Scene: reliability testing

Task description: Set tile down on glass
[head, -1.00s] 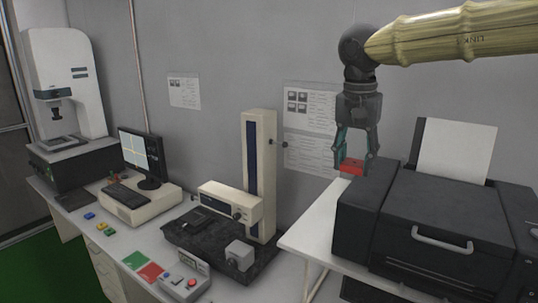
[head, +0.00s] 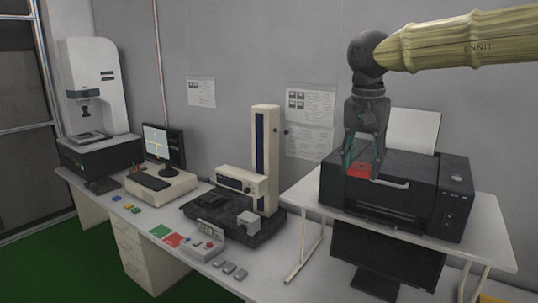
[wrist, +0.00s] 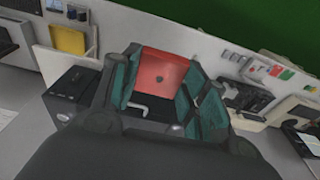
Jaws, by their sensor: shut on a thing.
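My gripper (head: 361,174) is shut on a small red tile (head: 359,170) and holds it in the air, in front of the black printer in the head view. In the wrist view the tile (wrist: 163,72) sits between the teal fingers, with a dark spot on its face. I cannot clearly make out a glass surface. A tall white microscope-like instrument (head: 93,85) with a stage stands at the far left, well away from my gripper; whether its stage is glass cannot be told.
The black printer (head: 400,188) stands on a white side table (head: 460,235) at right. The long desk holds a measuring stand (head: 264,150), a monitor (head: 162,146), a control box (head: 203,243), green and red squares (head: 160,231) and several small blocks. Green floor (head: 60,255) lies in front.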

